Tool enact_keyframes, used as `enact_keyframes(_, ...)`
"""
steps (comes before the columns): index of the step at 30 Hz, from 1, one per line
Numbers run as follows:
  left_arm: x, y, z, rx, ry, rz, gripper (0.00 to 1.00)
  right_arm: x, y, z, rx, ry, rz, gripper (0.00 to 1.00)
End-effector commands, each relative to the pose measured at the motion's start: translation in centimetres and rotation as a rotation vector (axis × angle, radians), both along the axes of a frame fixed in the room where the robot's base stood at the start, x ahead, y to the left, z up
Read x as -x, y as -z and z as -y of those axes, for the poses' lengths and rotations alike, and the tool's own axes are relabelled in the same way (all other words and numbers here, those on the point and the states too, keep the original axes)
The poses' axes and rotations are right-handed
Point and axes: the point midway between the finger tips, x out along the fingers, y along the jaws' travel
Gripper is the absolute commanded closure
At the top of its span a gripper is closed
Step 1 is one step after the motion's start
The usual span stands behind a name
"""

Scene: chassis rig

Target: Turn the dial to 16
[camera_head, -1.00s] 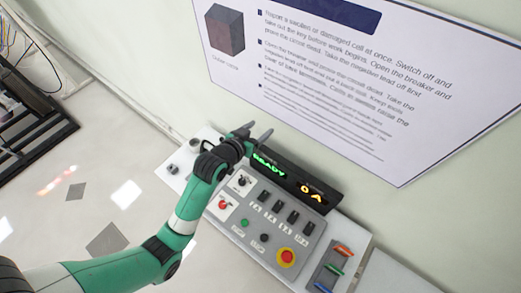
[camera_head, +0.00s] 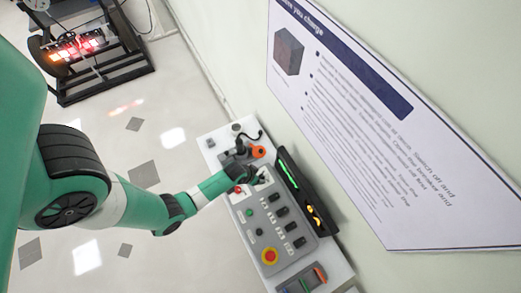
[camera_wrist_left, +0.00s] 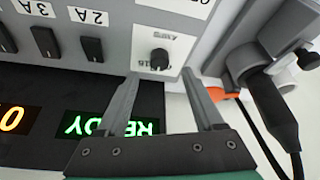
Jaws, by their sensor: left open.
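The dial is a small black knob (camera_wrist_left: 159,58) on a white label plate, seen in the left wrist view.
A display (camera_wrist_left: 112,126) reads READY in green, with orange characters beside it. Black switches (camera_wrist_left: 92,49) line the panel. A black plug with cable (camera_wrist_left: 272,105) and an orange part stand close to the right finger. A red emergency button (camera_head: 269,256) sits lower on the panel.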

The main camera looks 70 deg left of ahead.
Motion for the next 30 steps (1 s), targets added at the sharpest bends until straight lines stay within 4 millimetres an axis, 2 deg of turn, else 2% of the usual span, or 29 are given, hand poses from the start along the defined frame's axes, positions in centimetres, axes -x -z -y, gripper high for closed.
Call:
enact_keyframes(1, -0.5, 1.6, -0.2, 0.001, 0.000, -0.001, 0.31, 0.0, 1.0, 0.0, 0.000, 0.000, 0.000, 0.50)
enact_keyframes(6, -1.5, 4.2, -0.8, 0.000, 0.000, 0.000, 0.31, 0.0, 2.2, 0.0, 0.000, 0.000, 0.001, 0.50)
enact_keyframes(10, -1.9, 5.0, -1.0, -0.001, 0.000, 0.001, 0.31, 0.0, 2.5, 0.0, 0.000, 0.000, 0.001, 0.50)
enact_keyframes(18, -2.0, 5.0, -1.0, -0.002, 0.000, 0.003, 0.31, 0.0, 2.4, 0.0, 0.000, 0.000, 0.001, 0.50)
enact_keyframes(20, -2.0, 5.0, -1.0, -0.002, 0.000, 0.003, 0.40, 0.0, 2.4, 0.0, 0.000, 0.000, 0.001, 0.50)
enact_keyframes(30, -2.0, 5.0, -1.0, -0.001, 0.000, 0.002, 1.00, 0.0, 2.4, 0.0, 0.000, 0.000, 0.001, 0.50)
